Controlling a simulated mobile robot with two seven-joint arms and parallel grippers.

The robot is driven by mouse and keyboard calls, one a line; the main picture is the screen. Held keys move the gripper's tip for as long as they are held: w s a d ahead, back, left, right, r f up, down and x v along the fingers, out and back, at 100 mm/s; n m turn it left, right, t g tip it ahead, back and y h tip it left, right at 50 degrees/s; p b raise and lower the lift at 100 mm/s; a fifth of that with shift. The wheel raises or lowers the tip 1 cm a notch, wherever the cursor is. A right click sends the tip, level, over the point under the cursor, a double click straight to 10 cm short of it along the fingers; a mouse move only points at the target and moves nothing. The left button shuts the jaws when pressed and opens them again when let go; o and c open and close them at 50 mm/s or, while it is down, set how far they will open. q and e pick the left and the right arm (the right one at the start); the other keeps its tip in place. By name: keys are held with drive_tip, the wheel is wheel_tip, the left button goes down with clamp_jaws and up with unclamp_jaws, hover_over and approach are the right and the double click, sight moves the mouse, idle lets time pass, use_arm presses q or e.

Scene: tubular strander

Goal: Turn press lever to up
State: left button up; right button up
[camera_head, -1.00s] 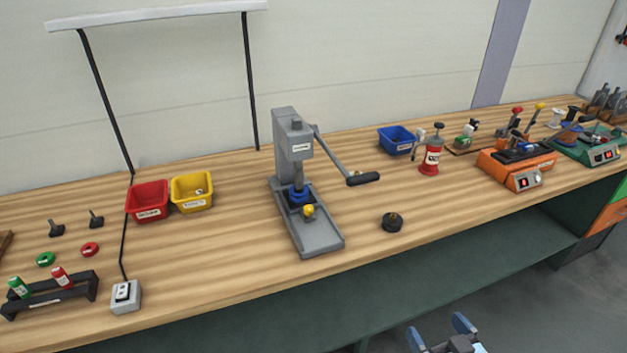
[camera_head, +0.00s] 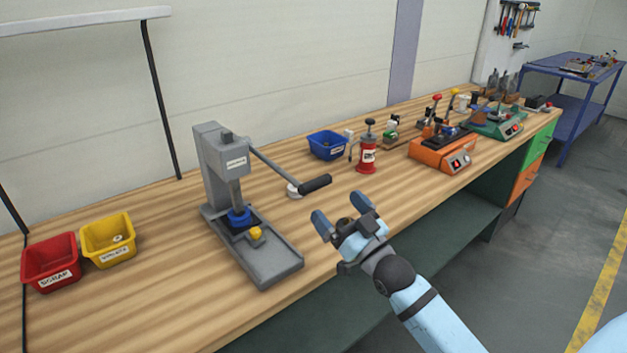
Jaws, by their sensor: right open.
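The grey bench press (camera_head: 222,170) stands on the wooden workbench, left of the middle. Its press lever (camera_head: 275,168) is a thin rod that slopes down to the right from the press head and ends in a black grip (camera_head: 315,184). A blue part (camera_head: 239,216) sits under the ram, and a yellow knob (camera_head: 256,232) is on the base. My right gripper (camera_head: 341,211) is open and empty, at the bench's front edge, below and right of the black grip and apart from it. My left gripper is not in view.
A red SCRAP bin (camera_head: 50,261) and a yellow bin (camera_head: 107,239) stand left of the press. A blue bin (camera_head: 327,145), a red bottle-like tool (camera_head: 367,150) and an orange machine (camera_head: 442,150) stand to the right.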

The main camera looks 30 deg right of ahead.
sight(320, 187)
drive_tip(key=x, duration=0.8)
drive_tip(key=shift+w+a+f+p, duration=0.1)
drive_tip(key=shift+w+p, duration=0.05)
drive_tip(key=shift+p, duration=0.2)
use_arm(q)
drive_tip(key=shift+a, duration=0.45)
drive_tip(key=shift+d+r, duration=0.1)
